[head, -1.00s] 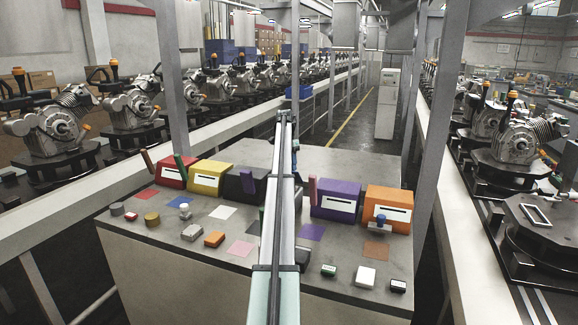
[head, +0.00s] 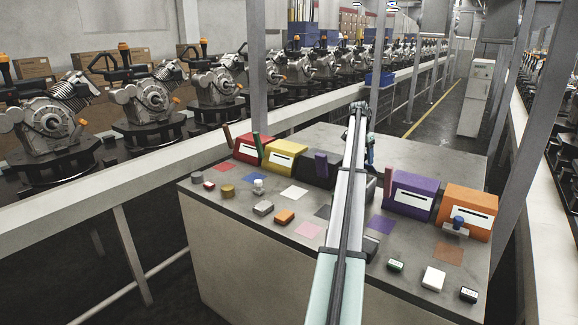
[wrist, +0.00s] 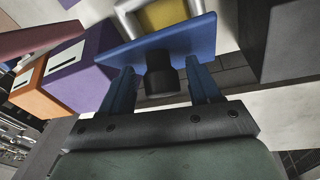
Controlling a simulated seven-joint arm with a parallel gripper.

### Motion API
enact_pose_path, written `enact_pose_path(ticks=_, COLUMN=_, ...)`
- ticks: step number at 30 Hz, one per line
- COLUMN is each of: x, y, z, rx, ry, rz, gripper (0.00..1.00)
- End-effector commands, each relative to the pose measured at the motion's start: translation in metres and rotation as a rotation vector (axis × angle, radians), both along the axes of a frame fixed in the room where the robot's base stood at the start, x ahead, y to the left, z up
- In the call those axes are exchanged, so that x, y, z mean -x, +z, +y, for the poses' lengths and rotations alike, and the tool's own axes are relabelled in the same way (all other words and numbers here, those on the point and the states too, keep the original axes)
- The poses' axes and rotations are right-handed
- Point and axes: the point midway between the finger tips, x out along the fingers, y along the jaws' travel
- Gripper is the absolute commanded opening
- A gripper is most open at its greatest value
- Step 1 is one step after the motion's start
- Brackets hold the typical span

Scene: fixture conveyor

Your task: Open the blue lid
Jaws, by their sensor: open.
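The blue lid (wrist: 150,42) is a flat blue plate in the wrist view, with a short black knob (wrist: 160,82) on it. My gripper (wrist: 161,71) is open, its two blue fingers on either side of the knob, with a visible gap on each side. A grey frame with a yellow inside (wrist: 165,14) shows just beyond the plate; I cannot tell how far the lid stands from it. In the head view my arm hides the lid, and only part of my gripper (head: 370,155) shows beside it.
A purple box (head: 409,194) and an orange box (head: 466,211) stand right of my arm. A black box (head: 316,168), a yellow box (head: 285,152) and a red box (head: 252,147) stand left. Several small blocks lie along the bench's front.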

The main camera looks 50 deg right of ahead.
Motion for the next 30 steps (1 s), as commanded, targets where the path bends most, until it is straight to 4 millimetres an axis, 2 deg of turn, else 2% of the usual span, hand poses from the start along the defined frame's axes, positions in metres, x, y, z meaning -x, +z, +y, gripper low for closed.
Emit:
enact_pose_path(ticks=1, x=0.002, y=-0.004, z=0.011, rx=0.038, ry=0.001, rz=0.000, gripper=0.63)
enact_pose_path(ticks=3, x=0.001, y=-0.007, z=0.015, rx=0.091, ry=0.002, rz=0.000, gripper=0.63)
enact_pose_path(ticks=13, x=0.001, y=-0.021, z=0.028, rx=0.287, ry=0.001, rz=0.000, gripper=0.63)
enact_pose_path(ticks=17, x=-0.003, y=-0.003, z=0.029, rx=0.283, ry=0.001, rz=-0.001, gripper=0.63)
enact_pose_path(ticks=30, x=-0.014, y=0.058, z=0.051, rx=0.282, ry=0.000, rz=-0.001, gripper=0.63)
